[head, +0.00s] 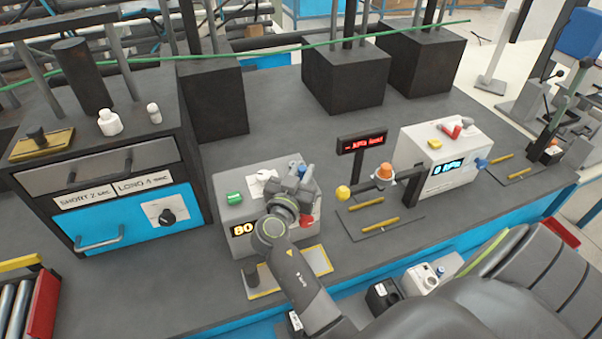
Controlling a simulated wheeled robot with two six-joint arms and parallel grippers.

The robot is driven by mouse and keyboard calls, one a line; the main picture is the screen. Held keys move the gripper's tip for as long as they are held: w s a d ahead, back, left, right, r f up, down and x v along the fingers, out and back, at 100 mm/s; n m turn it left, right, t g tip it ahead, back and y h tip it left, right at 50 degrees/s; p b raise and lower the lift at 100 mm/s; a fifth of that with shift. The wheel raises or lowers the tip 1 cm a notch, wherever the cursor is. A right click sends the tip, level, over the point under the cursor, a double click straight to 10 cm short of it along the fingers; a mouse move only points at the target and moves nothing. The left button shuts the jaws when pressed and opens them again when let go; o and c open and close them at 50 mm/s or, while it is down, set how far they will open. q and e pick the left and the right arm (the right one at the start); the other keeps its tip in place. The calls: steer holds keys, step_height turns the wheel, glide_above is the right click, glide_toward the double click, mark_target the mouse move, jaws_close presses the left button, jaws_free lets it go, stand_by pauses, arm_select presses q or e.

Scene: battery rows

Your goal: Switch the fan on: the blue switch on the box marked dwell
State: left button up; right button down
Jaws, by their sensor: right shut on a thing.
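A light grey box (232,211) with a lit display reading 80 stands on the dark bench at the centre. I cannot read a dwell mark on it; my arm covers part of its front. A blue switch (295,164) shows at the back of its top, partly hidden. My right gripper (293,182) is over the top of this box, shut at the blue switch; the fingertips' contact is hard to see. A green button (234,198), a white dial (262,180) and a red part (306,221) are also on the box. My left gripper is not in view.
A second grey box (415,150) with a blue display stands at right, beside a post with an orange dome (384,170) and yellow rods. A drawer cabinet (120,160) labelled SHORT and LONG stands at left. A small red-lettered sign (362,142) stands behind.

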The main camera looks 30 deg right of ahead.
steer(key=shift+s+d+f+n+t+y+b, duration=0.1)
steer(key=shift+d+n+t+y+b, duration=0.3)
steer(key=shift+n+t+y, duration=0.35)
steer(key=shift+d+n+t+y, duration=0.4)
steer(key=shift+n+t+y, duration=0.35)
steer(key=shift+t+y, duration=0.15)
steer(key=n+t+y, duration=0.1)
steer(key=d+n+t+y, duration=0.1)
steer(key=y, duration=0.1)
steer(key=shift+w+d+r+n+y, duration=0.15)
steer(key=shift+w+r+n+y, duration=0.1)
steer(key=shift+n, duration=0.15)
steer(key=shift+w+d+f+n+t+y, duration=0.1)
steer(key=shift+d+n+t+y, duration=0.15)
steer(key=shift+n+t+y, duration=0.6)
steer(key=shift+y, duration=0.45)
steer(key=c, duration=1.3)
jaws_free()
steer(key=shift+w, duration=0.1)
steer(key=shift+c, duration=0.2)
